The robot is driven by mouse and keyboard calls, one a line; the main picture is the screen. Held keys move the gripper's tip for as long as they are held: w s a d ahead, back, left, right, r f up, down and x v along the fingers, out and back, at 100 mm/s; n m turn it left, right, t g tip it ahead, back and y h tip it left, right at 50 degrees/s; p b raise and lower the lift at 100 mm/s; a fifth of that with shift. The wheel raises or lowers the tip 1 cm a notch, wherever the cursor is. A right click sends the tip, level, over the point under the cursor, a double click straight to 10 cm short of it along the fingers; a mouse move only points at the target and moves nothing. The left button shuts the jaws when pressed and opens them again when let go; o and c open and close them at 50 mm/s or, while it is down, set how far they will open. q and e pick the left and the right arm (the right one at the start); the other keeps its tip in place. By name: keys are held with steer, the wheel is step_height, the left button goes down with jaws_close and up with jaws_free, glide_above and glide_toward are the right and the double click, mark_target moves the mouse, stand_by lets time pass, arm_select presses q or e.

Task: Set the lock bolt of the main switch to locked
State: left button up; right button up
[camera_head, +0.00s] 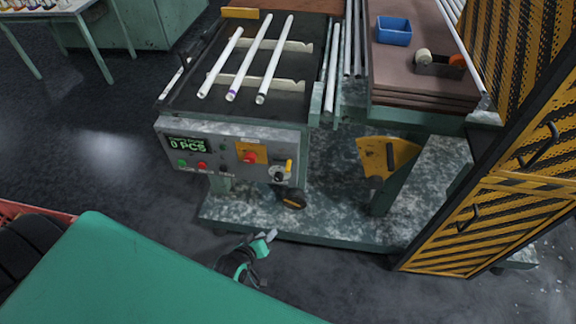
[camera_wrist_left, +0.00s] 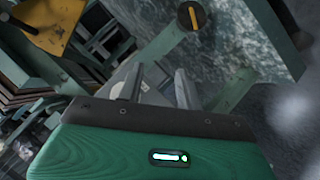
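The grey control panel (camera_head: 212,168) faces me on the front of the machine. My right gripper is in neither view.
Glass tubes (camera_head: 262,62) lie on the machine top. A yellow-black striped cabinet (camera_head: 470,220) stands right. Floor left of the machine is clear.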

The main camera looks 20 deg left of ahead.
mark_target(288, 167)
arm_select(q)
steer(key=w+r+n+t, duration=0.2)
steer(key=r, duration=0.7)
steer(key=w+r+n+t, duration=0.1)
steer(key=w+r+t, duration=0.1)
steer(key=r, duration=0.7)
steer(key=w+f+p, duration=0.1)
steer(key=w, duration=0.7)
steer(key=w+f+p, duration=0.1)
steer(key=w, duration=0.3)
steer(key=shift+d+f+p, duration=0.15)
steer(key=shift+f+p, duration=0.15)
steer(key=shift+f, duration=0.05)
steer(key=shift+w+d+f, duration=0.1)
steer(key=shift+w+f, duration=0.15)
steer(key=shift+w, duration=0.5)
